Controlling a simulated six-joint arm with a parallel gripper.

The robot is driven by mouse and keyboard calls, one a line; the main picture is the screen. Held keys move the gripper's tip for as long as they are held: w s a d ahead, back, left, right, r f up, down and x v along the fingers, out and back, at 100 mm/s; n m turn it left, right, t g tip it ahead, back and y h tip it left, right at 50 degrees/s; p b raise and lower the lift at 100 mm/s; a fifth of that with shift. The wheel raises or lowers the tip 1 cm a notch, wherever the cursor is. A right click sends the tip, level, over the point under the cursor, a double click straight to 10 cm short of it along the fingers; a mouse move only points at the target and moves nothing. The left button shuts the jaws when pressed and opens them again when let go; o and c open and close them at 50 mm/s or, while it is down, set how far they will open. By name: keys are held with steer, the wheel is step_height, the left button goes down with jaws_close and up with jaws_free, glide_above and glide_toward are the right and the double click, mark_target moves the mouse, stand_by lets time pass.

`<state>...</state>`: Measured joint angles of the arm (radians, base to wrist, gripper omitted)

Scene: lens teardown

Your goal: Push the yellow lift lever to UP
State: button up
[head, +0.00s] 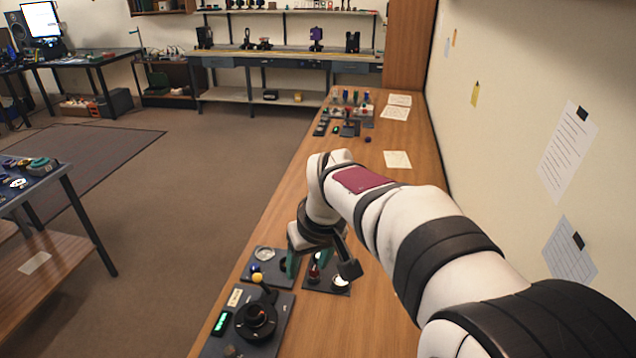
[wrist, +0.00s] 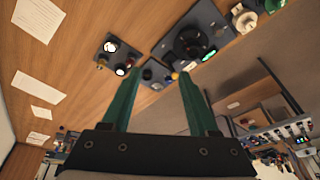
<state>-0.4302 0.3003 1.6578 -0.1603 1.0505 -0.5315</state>
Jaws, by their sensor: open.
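The yellow knob of the lift lever (head: 257,277) sits on a dark arm at the back of the lower panel (head: 284,335), pointing up and left. The yellow knob also shows in the wrist view (wrist: 174,76), between the fingertips in the picture and beyond them. My gripper (head: 304,266) hangs over the small panels behind and right of the lever, apart from it. In the wrist view its two green fingers (wrist: 158,77) are spread, with nothing held between them. Any UP marking is too small to read.
The lower panel carries a black round dial (head: 256,320), a green-lit display (head: 221,323) and a pale label (head: 235,297). A small panel with a clear round part (head: 265,254) lies just behind. Several controls stand farther along the bench (head: 340,215). The wall is at right.

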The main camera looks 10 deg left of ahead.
mark_target(257, 277)
steer(key=w+a+f+n, duration=0.2)
steer(key=w+a, duration=0.1)
steer(key=a, duration=0.2)
steer(key=w+a+f+n, duration=0.2)
steer(key=a, duration=0.4)
steer(key=shift+t+y, duration=0.4)
steer(key=shift+t, duration=0.1)
steer(key=x, duration=1.5)
steer(key=shift+d, duration=0.2)
steer(key=shift+c, duration=0.2)
jaws_close()
